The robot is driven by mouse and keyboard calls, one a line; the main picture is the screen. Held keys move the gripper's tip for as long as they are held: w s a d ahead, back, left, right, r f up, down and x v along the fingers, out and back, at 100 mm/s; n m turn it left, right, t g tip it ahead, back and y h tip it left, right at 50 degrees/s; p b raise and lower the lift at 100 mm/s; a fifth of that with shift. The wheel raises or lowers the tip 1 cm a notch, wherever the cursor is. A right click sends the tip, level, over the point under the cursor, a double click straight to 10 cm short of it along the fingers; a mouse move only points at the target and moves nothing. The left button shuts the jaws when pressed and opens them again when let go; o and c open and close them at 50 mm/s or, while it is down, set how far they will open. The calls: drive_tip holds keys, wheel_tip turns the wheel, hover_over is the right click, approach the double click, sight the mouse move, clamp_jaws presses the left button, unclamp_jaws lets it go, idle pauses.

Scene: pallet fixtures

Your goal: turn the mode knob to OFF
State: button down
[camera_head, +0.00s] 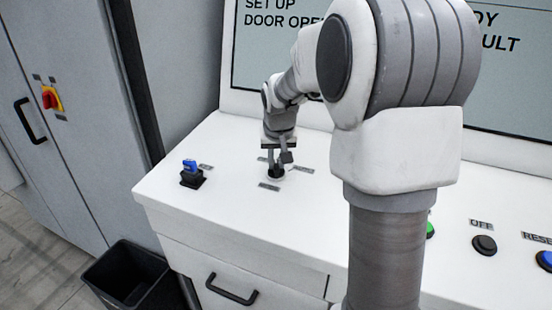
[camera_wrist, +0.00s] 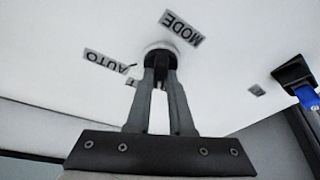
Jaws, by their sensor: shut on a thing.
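The mode knob (camera_head: 277,173) is a small dark knob on the white sloped console, with small label plates around it. My gripper (camera_head: 280,165) reaches down onto it from above and is shut on it. In the wrist view my gripper (camera_wrist: 160,75) has both fingers close together at the knob (camera_wrist: 160,53), mostly hiding it. The MODE label (camera_wrist: 182,28) and the AUTO label (camera_wrist: 106,61) show beside it. An OFF label cannot be read near this knob, and its pointing direction cannot be made out.
A blue key switch (camera_head: 191,173) stands left of the knob. Right of my arm are a green button (camera_head: 430,230), a black button (camera_head: 484,245) under an OFF label and a blue button (camera_head: 545,260). A screen (camera_head: 275,45) rises behind. A black bin (camera_head: 130,283) stands on the floor.

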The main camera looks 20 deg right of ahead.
drive_tip(key=shift+d+n+y+p, duration=0.1)
drive_tip(key=shift+n+y+p, duration=0.4)
drive_tip(key=shift+n, duration=1.1)
drive_tip(key=c, duration=0.8)
unclamp_jaws()
drive_tip(key=v, duration=1.7)
drive_tip(key=shift+s, duration=0.3)
drive_tip(key=shift+d+r, duration=0.1)
